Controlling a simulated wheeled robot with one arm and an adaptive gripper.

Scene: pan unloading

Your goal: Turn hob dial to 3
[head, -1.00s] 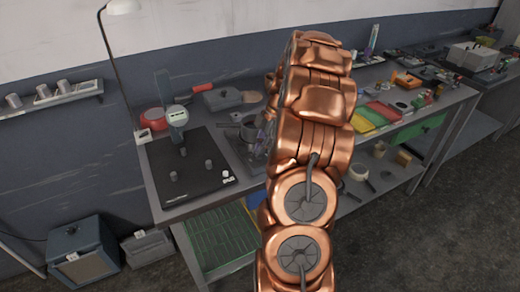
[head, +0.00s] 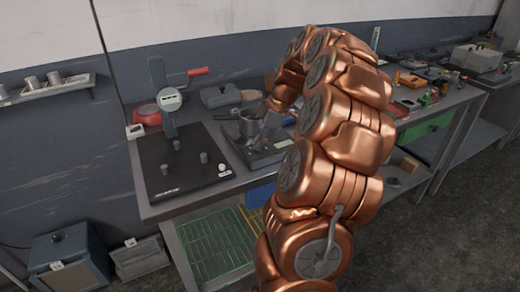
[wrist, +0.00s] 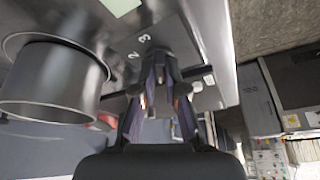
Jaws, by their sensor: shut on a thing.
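The hob (head: 238,152) is a dark flat unit on the bench, and a grey pot (head: 249,122) stands on it. In the wrist view the pot (wrist: 52,85) is at the left, beside my fingers. The dark hob dial (wrist: 155,62) sits between my fingertips, with the printed numbers 2 and 3 just beyond it. My gripper (wrist: 160,88) is shut on the dial. In the head view my gripper (head: 268,132) is at the hob's right part, partly covered by my arm, and the dial cannot be made out. The dial's exact pointing is unclear.
Small parts crowd the bench's right side.

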